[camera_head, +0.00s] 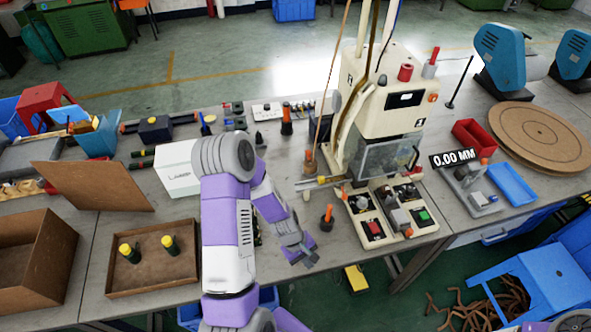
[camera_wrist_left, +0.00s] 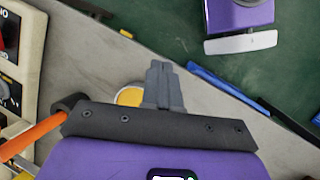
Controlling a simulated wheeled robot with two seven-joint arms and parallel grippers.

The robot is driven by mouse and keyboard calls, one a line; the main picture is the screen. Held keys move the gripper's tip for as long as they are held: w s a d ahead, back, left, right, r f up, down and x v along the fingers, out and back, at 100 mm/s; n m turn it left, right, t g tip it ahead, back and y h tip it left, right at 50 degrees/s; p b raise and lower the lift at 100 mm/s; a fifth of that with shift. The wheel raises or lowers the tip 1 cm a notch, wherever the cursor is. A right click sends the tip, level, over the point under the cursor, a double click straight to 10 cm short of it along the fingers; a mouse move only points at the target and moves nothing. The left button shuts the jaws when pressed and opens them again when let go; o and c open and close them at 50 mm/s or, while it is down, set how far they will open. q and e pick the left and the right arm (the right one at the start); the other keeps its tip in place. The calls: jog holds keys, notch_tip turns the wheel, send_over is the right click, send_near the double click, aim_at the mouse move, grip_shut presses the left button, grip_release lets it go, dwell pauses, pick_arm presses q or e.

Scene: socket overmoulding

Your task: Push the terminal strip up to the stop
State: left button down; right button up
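A thin light strip (camera_head: 318,183), which looks like the terminal strip, lies at the front left of the cream moulding machine (camera_head: 384,115). I cannot make out its stop. My left gripper (camera_head: 303,255) is in front of the machine, near the table's front edge, apart from the strip. In the left wrist view its two grey fingers (camera_wrist_left: 163,85) are together with nothing visible between them. The strip cannot be made out in the wrist view. My right gripper is out of view.
An orange-handled tool (camera_head: 327,218) stands between my left gripper and the control boxes (camera_head: 386,214). A brown tray (camera_head: 153,286) with two yellow-topped green parts lies at left. A gauge (camera_head: 470,188) reading 0.00 MM and a blue tray (camera_head: 512,184) stand at right.

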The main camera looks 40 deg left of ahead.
pick_arm(q)
jog(key=s+d+f+m+b, duration=0.3)
jog(key=d+f+m+b, duration=0.1)
jog(key=d+f+m, duration=0.1)
jog(key=s+d+f+m+b, duration=0.3)
jog(key=d+f+m+b, duration=0.2)
jog(key=d+f, duration=0.3)
jog(key=shift+s+f+m, duration=0.35)
jog(key=shift+m, duration=0.05)
